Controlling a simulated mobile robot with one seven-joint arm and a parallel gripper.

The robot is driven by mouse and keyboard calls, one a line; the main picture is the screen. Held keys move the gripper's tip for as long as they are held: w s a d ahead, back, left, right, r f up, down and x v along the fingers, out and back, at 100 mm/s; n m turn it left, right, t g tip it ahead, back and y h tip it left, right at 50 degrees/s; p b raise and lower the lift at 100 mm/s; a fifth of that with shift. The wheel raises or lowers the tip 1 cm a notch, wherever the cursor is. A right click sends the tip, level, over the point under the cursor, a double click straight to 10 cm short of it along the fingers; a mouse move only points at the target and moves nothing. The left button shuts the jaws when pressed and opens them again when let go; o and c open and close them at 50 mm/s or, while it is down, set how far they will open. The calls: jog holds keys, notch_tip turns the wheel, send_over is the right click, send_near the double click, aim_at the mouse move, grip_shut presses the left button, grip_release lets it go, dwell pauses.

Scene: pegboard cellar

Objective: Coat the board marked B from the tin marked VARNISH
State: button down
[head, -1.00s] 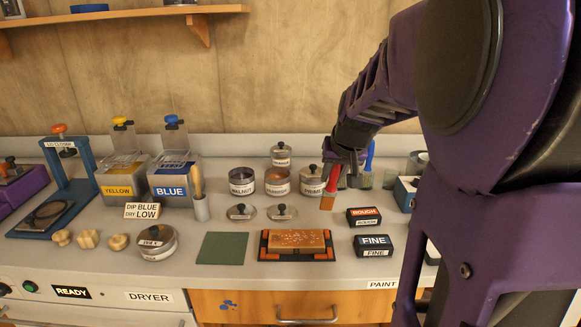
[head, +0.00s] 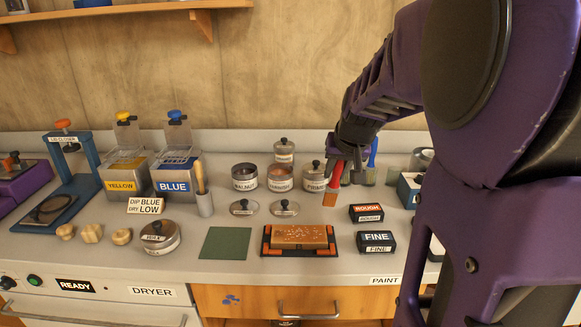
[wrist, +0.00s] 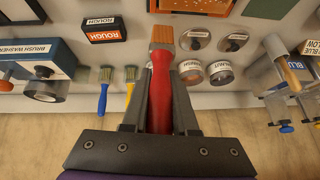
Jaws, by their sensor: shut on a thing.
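My gripper (head: 340,160) is shut on a red-handled brush (head: 333,183), bristles pointing down, just right of the lidded PRIMER tin (head: 313,183). In the wrist view the brush's red handle (wrist: 161,95) runs between the fingers; its bristles are orange-brown. The tin that seems to read VARNISH (head: 280,185) stands open, left of PRIMER, with orange-brown contents. The open WALNUT tin (head: 244,184) is left of it. A wooden board (head: 299,235) with pale specks lies in a black and orange holder (head: 266,250) in front; I cannot read a letter on it.
Two loose lids (head: 284,209) lie between tins and board. ROUGH (head: 366,213) and FINE (head: 376,241) blocks stand right of the board. A green mat (head: 225,243) is bare. Yellow and blue vats (head: 174,185) stand left. Other brushes (wrist: 103,90) stand near the washer.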

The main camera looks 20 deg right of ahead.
jog(key=w+a+f+g+y+p, duration=0.1)
jog(key=w+a+p, duration=0.1)
jog(key=a, duration=0.4)
jog(key=w+a+g+y+p, duration=0.1)
jog(key=a+p, duration=0.2)
jog(key=a, duration=0.3)
jog(key=f+b, duration=0.1)
jog(key=f, duration=0.1)
jog(key=f+b, duration=0.3)
jog(key=f, duration=0.1)
jog(key=shift+w+a, duration=0.15)
jog(key=shift+a, duration=0.15)
jog(key=shift+d+b, duration=0.2)
jog(key=shift+b, duration=0.15)
jog(key=shift+f+b, duration=0.3)
jog(key=shift+f, duration=0.1)
jog(key=shift+d, duration=0.1)
jog(key=shift+s+d+b, duration=0.25)
jog(key=shift+s+d, duration=0.1)
jog(key=shift+d, duration=0.5)
jog(key=shift+s+d+b, duration=0.25)
jog(key=shift+s+d, duration=0.05)
jog(key=shift+d, duration=0.5)
dwell(0.8)
